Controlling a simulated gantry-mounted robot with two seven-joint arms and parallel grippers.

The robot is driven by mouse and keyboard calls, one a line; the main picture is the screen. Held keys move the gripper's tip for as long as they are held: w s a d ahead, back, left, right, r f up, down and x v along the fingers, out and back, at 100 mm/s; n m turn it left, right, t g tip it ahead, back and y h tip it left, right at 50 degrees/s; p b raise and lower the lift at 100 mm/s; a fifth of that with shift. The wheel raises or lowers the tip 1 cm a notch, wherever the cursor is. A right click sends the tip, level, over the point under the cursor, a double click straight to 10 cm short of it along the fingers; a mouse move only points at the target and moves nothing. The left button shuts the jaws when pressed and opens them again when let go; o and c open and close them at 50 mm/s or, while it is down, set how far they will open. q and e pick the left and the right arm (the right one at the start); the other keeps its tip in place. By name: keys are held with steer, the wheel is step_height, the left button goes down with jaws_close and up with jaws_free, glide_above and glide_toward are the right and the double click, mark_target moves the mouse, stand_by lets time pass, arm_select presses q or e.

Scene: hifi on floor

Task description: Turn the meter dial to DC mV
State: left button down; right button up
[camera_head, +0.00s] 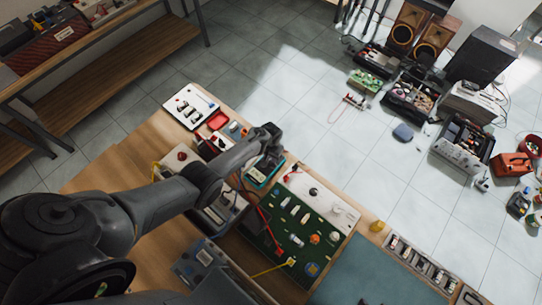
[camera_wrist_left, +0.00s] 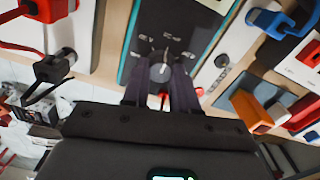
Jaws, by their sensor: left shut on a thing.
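The meter (camera_head: 264,172) is a dark unit with a teal edge on the wooden workbench, partly hidden under my left gripper (camera_head: 268,152) in the head view. In the left wrist view the meter's dark face (camera_wrist_left: 172,22) fills the upper middle, with small white labels too blurred to read surely. Its round dial (camera_wrist_left: 160,72) sits between the fingertips of my left gripper (camera_wrist_left: 160,78), which is shut on it. A pale pointer mark on the dial faces roughly up in that view. My right gripper does not show.
A green circuit board (camera_head: 292,232) with several parts lies right of the meter. Red and yellow leads cross the bench. Speakers (camera_head: 408,28) and electronics stand on the tiled floor.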

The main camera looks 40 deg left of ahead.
arm_select(q)
steer(key=c, duration=0.9)
jaws_free()
steer(key=shift+o, duration=0.2)
steer(key=shift+r, duration=0.1)
steer(key=shift+r, duration=0.25)
step_height(320, 180, up, 10)
steer(key=p, duration=0.3)
